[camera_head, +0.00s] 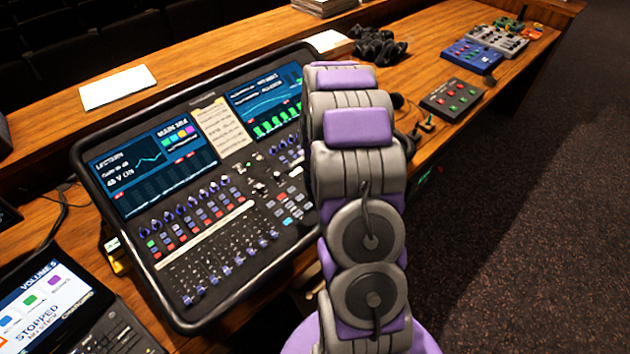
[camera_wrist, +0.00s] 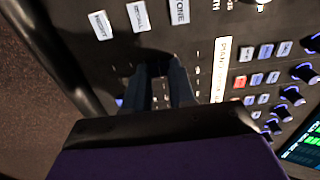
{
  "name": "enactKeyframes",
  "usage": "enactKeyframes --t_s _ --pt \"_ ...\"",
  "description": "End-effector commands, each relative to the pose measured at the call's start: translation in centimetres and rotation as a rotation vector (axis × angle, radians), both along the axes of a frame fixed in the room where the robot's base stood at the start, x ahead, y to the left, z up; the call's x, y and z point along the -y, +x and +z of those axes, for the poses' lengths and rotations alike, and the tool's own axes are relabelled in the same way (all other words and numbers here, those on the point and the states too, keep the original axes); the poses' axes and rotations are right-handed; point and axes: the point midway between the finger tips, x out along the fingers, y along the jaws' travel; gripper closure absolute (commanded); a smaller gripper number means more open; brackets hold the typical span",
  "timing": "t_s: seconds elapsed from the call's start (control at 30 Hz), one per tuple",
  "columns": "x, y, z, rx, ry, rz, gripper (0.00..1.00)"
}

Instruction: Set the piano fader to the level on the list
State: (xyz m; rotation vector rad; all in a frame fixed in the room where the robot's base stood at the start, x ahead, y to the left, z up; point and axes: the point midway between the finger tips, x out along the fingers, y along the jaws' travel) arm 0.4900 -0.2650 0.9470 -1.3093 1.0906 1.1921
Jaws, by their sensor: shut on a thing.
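The mixing desk (camera_head: 185,232) sits tilted on the wooden counter, with a bank of faders (camera_head: 222,262) along its lower left. A long paper list (camera_head: 222,125) lies between its two screens; its writing is too small to read. My arm covers the desk's right part and hides my gripper in the head view. In the wrist view, my gripper (camera_wrist: 158,70) has its dark fingers down at the desk surface, closed around a small fader cap that they mostly hide. I cannot tell which channel it is. A white label strip (camera_wrist: 221,70) runs beside the fingers.
Blue-ringed knobs (camera_wrist: 293,95) and small buttons (camera_wrist: 257,79) lie to the right in the wrist view. A device with a "STOPPED" screen (camera_head: 45,310) stands at lower left. Small control boxes (camera_head: 452,99) sit farther along the counter. Dark floor lies to the right.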

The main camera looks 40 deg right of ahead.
Motion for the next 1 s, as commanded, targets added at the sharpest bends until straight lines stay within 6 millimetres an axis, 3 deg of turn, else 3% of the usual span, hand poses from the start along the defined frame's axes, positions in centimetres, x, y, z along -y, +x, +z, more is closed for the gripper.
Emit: enactKeyframes --t_s 0.07,0.1,0.37,0.73,1.0 --pt "0.0 0.0 0.0 0.000 0.000 -0.001 1.00" --pt "0.0 0.0 0.0 0.000 0.000 -0.001 0.74" --pt "0.0 0.0 0.0 0.000 0.000 -0.001 0.49" --pt "0.0 0.0 1.0 0.003 -0.002 0.000 0.49" --pt "0.1 -0.5 6.2 0.005 -0.004 0.000 0.49"
